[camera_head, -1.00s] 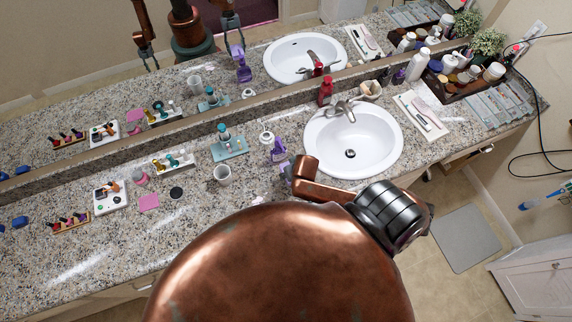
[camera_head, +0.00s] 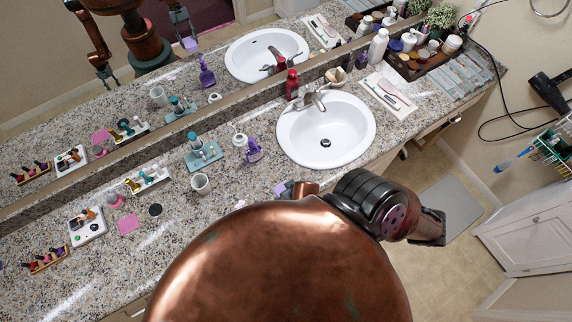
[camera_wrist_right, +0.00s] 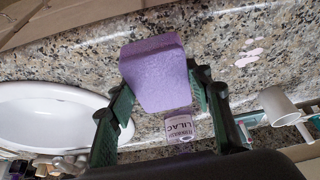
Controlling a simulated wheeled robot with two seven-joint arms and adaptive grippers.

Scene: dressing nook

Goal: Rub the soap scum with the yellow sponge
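A lilac sponge (camera_wrist_right: 155,75) sits between the fingers of my right gripper (camera_wrist_right: 160,108), which is shut on it above the counter. Part of the sponge also shows past my arm in the head view (camera_head: 284,188), where that gripper is mostly hidden. No yellow sponge shows. A pale pinkish patch (camera_wrist_right: 248,53), which looks like the soap scum, lies on the speckled counter to the right of the sponge in the wrist view. The sponge appears apart from it. My left gripper shows only as a small mirror reflection; its opening is unclear.
The white sink (camera_head: 326,132) is right of the sponge in the head view. A purple bottle (camera_head: 253,151) and a white cup (camera_head: 201,184) stand nearby on the counter. A pink pad (camera_head: 129,225) and several small items are farther left.

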